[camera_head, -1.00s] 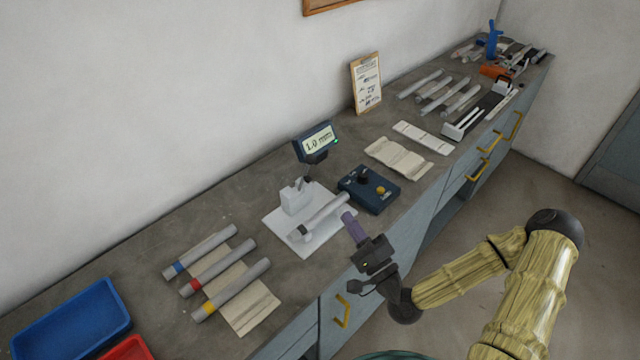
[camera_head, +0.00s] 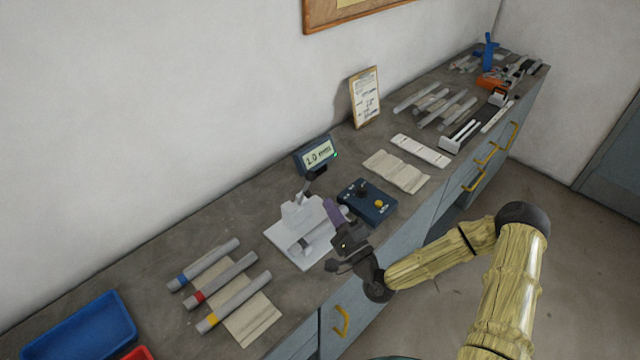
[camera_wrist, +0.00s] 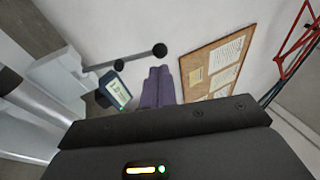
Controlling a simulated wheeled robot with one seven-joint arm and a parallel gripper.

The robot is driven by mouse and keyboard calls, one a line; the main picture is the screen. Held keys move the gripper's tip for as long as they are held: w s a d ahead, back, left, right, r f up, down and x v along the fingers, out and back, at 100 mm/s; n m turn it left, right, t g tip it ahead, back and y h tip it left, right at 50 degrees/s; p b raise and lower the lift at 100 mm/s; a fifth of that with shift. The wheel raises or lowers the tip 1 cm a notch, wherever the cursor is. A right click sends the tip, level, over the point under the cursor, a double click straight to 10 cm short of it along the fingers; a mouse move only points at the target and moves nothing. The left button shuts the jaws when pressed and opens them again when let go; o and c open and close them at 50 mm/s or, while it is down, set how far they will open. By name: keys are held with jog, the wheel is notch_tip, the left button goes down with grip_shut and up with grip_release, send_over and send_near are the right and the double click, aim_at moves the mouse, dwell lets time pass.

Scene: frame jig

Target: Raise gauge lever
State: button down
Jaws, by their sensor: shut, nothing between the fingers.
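The gauge (camera_head: 296,215) is a pale block on a white base plate (camera_head: 283,246), and a grey tube (camera_head: 312,241) lies on it. Its lever (camera_wrist: 130,59) is a thin grey bar ending in a black ball knob (camera_wrist: 159,50) in the wrist view. In the head view the lever is small and dark near the display stand. My gripper (camera_head: 328,203) has purple fingers, shut and empty, over the tube's right end, which they partly hide. In the wrist view the fingertips (camera_wrist: 158,70) appear just below the knob; I cannot tell whether they touch it.
The gauge display (camera_head: 318,154), reading about 1.0, stands behind the gauge. A dark blue control box (camera_head: 367,202) is close right of my gripper. Banded tubes (camera_head: 220,278) lie on the left, near a blue tray (camera_head: 78,335). A clipboard (camera_head: 365,97) leans on the wall.

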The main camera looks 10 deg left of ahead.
aim_at(313, 180)
jog(key=p+x, duration=0.2)
jog(key=x, duration=0.2)
jog(key=shift+w+a+r, duration=0.1)
jog(key=shift+r, duration=0.15)
jog(key=shift+w+a, duration=0.4)
jog(key=shift+w, duration=0.1)
jog(key=shift+p, duration=0.3)
